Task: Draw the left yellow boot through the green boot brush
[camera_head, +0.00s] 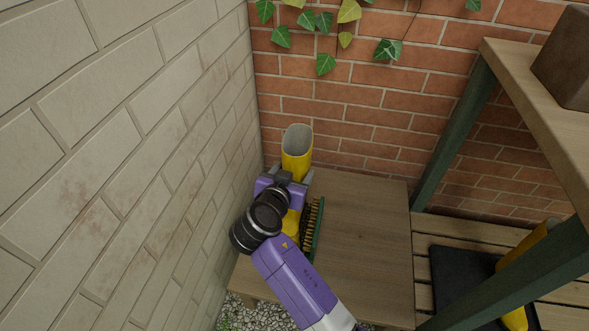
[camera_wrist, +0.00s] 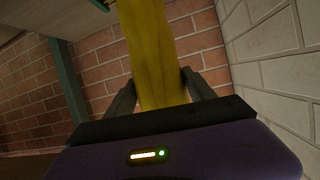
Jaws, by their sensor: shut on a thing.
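My gripper (camera_head: 290,174) is shut on the yellow boot (camera_head: 296,158), the one at the left, gripping its shaft. The boot's grey open top points up, and its lower part shows below my gripper. In the wrist view the yellow shaft (camera_wrist: 152,40) stands between my two fingers (camera_wrist: 158,82). The green boot brush (camera_head: 318,232) stands on the wooden table just right of the boot's lower part, with dark and yellowish bristles facing the boot. Whether boot and bristles touch is hard to tell. My wrist hides part of the boot.
A pale block wall (camera_head: 130,130) rises close on the left, and a brick wall (camera_head: 370,130) stands behind. The wooden table (camera_head: 370,240) is clear right of the brush.

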